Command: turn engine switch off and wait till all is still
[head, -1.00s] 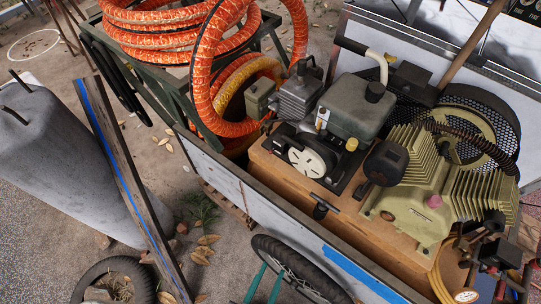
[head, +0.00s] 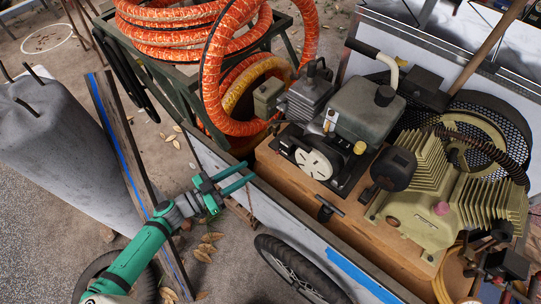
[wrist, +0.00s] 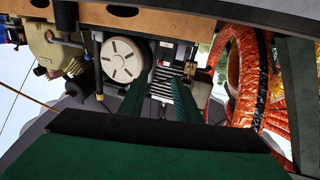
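The engine (head: 366,108) has a dark grey tank and a pale slotted round starter cover (head: 313,163). It stands on the cart's wooden deck. The cover also shows in the wrist view (wrist: 122,60), where the scene looks upside down. I cannot tell which small part is the engine switch; a yellow knob (head: 360,147) and a small orange-and-white part (head: 327,124) sit on the engine's near side. My gripper (head: 249,170) is open and empty by the cart's near side wall, left of and below the engine. Its two green fingers (wrist: 159,103) are apart in the wrist view.
The beige compressor (head: 425,205) stands right of the engine. Orange hose coils (head: 190,35) lie on a green frame at the upper left. The cart's side wall (head: 285,215) runs between my arm and the deck. A grey cylinder (head: 60,150) and a plank (head: 125,145) are at left.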

